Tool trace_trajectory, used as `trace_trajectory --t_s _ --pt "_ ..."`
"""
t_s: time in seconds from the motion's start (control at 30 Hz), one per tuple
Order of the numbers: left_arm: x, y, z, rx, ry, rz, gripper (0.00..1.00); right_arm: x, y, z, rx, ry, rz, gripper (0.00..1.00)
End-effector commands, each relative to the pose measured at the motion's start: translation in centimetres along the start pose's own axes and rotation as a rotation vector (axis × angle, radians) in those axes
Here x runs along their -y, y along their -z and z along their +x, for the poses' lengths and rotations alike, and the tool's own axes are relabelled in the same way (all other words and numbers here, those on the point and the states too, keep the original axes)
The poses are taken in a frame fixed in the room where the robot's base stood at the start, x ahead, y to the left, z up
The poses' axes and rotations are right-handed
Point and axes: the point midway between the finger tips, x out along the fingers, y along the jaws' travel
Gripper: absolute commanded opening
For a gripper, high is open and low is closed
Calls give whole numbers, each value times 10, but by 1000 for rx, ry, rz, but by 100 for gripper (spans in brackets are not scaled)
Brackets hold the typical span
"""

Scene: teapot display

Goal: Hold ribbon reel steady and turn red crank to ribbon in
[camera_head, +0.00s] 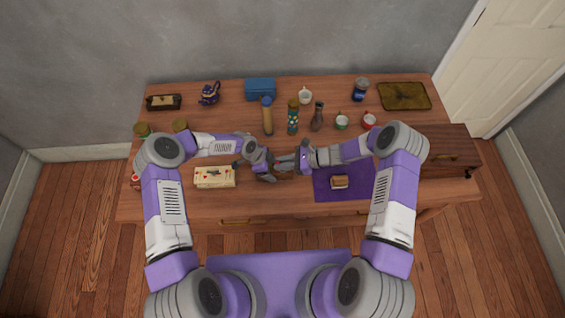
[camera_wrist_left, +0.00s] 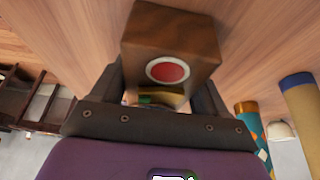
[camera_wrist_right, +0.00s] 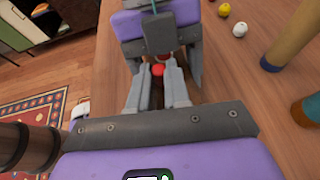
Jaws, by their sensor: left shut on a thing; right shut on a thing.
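The ribbon reel (camera_wrist_left: 172,38) is a brown wooden block with a red disc ringed in white in the left wrist view. My left gripper (camera_wrist_left: 160,88) is shut on it, one finger on each side. The red crank (camera_wrist_right: 157,69) shows as a small red knob in the right wrist view, between the fingertips of my right gripper (camera_wrist_right: 157,80), which is shut on it. In the head view my left gripper (camera_head: 268,174) and right gripper (camera_head: 284,162) meet over the middle of the table, and they mostly hide the reel. The ribbon cannot be made out.
Tall bottles (camera_head: 293,116) stand just behind. Cups and a blue box (camera_head: 261,89) are farther back.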

Motion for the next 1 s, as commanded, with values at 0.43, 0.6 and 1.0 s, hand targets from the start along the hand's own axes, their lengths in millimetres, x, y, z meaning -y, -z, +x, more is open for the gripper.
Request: trace_trajectory --t_s 0.43,0.6,1.0 --pt "0 0 0 1 0 0 30 0 0 0 -1 -1 -1 43" --pt "0 0 0 1 1 0 30 1 0 -8 -2 2 -2 43" --pt "0 0 0 1 1 0 30 1 0 -86 -3 3 -2 43"
